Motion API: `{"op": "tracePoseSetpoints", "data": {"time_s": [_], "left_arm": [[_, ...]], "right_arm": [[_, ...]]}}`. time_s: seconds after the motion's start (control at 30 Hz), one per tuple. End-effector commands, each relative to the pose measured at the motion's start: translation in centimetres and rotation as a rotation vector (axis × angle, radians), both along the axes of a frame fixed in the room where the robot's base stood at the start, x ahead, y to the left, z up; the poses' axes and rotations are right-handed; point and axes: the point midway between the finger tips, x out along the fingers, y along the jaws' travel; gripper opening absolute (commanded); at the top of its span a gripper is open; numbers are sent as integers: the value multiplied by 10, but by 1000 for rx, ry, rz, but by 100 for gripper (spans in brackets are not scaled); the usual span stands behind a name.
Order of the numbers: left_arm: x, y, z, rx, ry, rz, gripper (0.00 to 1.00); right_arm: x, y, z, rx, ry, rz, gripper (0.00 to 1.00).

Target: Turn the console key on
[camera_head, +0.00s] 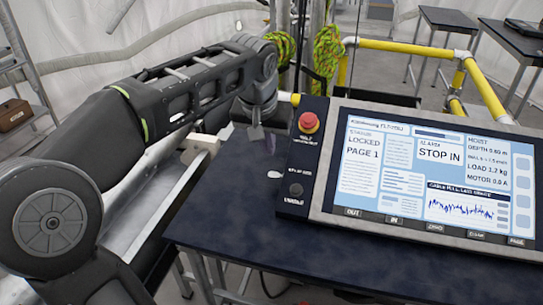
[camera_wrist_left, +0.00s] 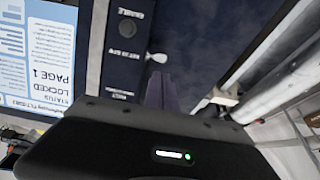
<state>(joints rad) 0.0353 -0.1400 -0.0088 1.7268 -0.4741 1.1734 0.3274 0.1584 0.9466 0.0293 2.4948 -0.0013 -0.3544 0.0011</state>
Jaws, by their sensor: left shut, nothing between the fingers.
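The console (camera_head: 318,165) stands on the dark table with its screen lit, reading "LOCKED PAGE 1" and "STOP IN". A small pale key (camera_head: 274,174) sticks out at the console's left edge, level with the lower part of its side panel. In the left wrist view the key (camera_wrist_left: 157,57) shows just beyond the fingertips, beside the panel edge. My left gripper (camera_head: 256,132) is shut and empty, above the table's back left and behind the key in the head view. Its fingers (camera_wrist_left: 161,92) appear apart from the key. My right gripper is out of view.
A red stop button (camera_head: 308,122) and a black knob (camera_head: 295,189) sit on the console's left panel. The table (camera_head: 225,215) is bare left of and in front of the console. Yellow rails (camera_head: 410,48) and coiled ropes (camera_head: 327,50) stand behind.

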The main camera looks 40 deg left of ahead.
Motion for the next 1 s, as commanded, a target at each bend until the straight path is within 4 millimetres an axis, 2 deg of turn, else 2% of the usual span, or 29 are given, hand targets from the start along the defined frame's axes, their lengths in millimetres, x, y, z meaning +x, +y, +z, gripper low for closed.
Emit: {"op": "tracePoseSetpoints", "data": {"time_s": [0.1, 0.23, 1.0], "left_arm": [[-8, -4, 17, 0, -3, -2, 0], [-13, -5, 25, 0, -1, -1, 0], [-14, -6, 27, -1, 0, -1, 0]], "right_arm": [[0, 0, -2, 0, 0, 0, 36], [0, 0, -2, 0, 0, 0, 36], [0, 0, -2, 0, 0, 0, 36]]}}
